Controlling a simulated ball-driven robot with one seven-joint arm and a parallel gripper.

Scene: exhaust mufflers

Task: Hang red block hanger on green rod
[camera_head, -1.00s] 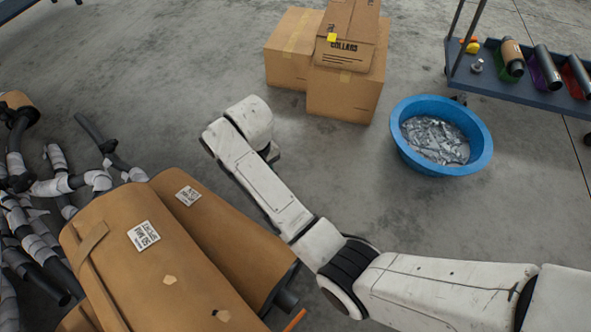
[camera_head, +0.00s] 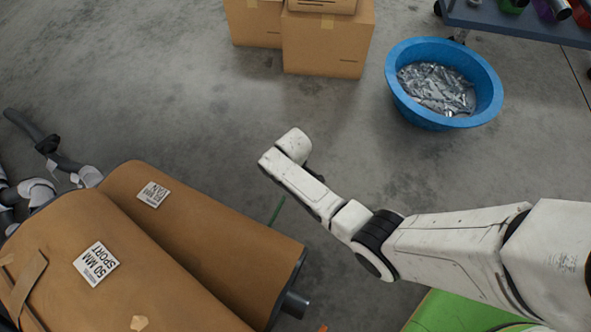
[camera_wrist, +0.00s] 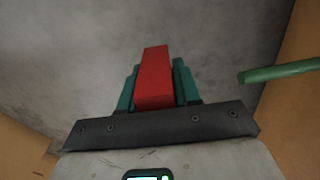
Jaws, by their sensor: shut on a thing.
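In the wrist view my gripper (camera_wrist: 157,65) has two teal fingers shut on the red block hanger (camera_wrist: 154,84). The block stands up between the fingers and its sides are partly covered by them. The green rod (camera_wrist: 278,72) comes in from the right edge of the wrist view, its end to the right of the block and apart from it. In the head view a short piece of the green rod (camera_head: 277,210) shows between the brown wrapped roll and my arm. My gripper and the red block do not show in the head view.
Large brown wrapped rolls (camera_head: 190,225) with labels fill the lower left of the head view. Wrapped pipes (camera_head: 35,190) lie beyond them. Cardboard boxes (camera_head: 328,45), a blue tub (camera_head: 400,85) of metal scraps and a rack (camera_head: 510,28) stand farther back. Bare floor lies between.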

